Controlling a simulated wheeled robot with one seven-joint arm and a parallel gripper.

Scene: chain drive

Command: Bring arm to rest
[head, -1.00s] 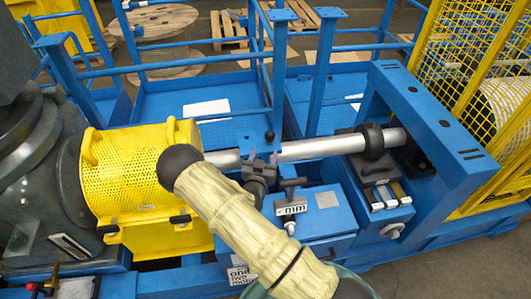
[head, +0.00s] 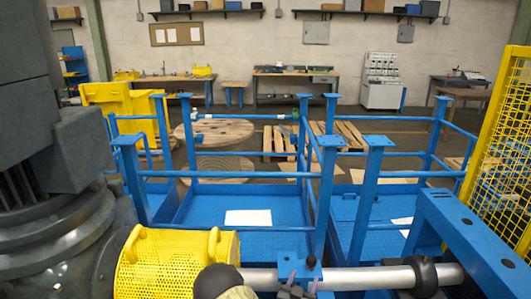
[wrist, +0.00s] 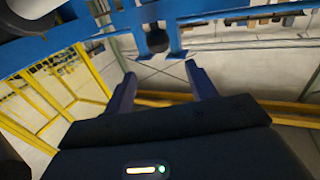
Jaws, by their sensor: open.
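My gripper (wrist: 160,82) shows in the wrist view with its two dark fingers spread apart and nothing between them. Only the top of my arm (head: 225,283), with a dark rounded joint and a tan sleeve, shows there; the rest is below the picture. The yellow perforated guard (head: 175,262) stands to the left of my arm.
A dark collar (head: 424,275) sits on the shaft at right, by the blue frame (head: 470,235). Blue railings (head: 255,180) stand behind the shaft. A yellow mesh fence (head: 497,150) is at far right, and a large grey machine (head: 60,235) at left. Workbenches line the back wall.

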